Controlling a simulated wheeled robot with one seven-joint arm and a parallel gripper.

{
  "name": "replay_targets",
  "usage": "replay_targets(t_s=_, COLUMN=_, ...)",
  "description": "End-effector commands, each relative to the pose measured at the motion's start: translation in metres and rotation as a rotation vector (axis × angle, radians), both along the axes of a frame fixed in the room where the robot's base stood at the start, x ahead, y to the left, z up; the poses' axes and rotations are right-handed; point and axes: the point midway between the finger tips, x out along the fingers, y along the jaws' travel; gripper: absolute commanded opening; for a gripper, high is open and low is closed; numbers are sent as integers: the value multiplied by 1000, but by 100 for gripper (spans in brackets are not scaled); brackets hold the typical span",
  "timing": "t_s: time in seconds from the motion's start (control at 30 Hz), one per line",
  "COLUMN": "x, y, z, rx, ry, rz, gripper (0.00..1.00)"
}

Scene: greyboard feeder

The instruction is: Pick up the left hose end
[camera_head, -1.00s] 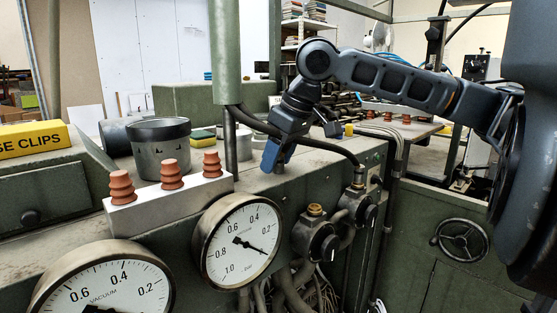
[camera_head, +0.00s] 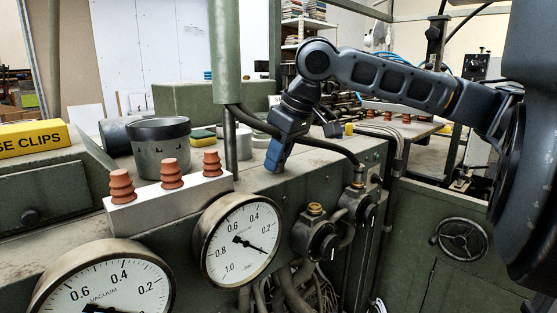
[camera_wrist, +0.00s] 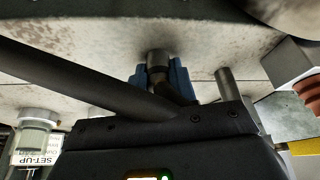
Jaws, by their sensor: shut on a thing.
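My gripper (camera_head: 277,157) points down beside the green post, above the front edge of the bench. In the wrist view its blue fingers (camera_wrist: 160,78) are shut on the hose end (camera_wrist: 158,62), a short grey-brown collar on a dark hose. The fingers hide part of the collar, and the head view does not show the held end clearly. A thick black hose (camera_wrist: 85,75) crosses the wrist view from the left. In the head view, another black hose (camera_head: 325,146) runs right to a fitting on the right valve (camera_head: 360,205).
The left valve (camera_head: 316,235) has an uncovered brass fitting on top. Two vacuum gauges (camera_head: 240,240) are on the front. A pale block (camera_head: 165,203) with red suction cups and a grey cup (camera_head: 160,145) stand left of the post (camera_head: 224,50).

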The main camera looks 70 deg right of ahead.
Motion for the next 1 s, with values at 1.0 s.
replay_targets(t_s=1.0, x=-96, y=-43, z=102, rx=0, ry=-1, rz=-1, gripper=0)
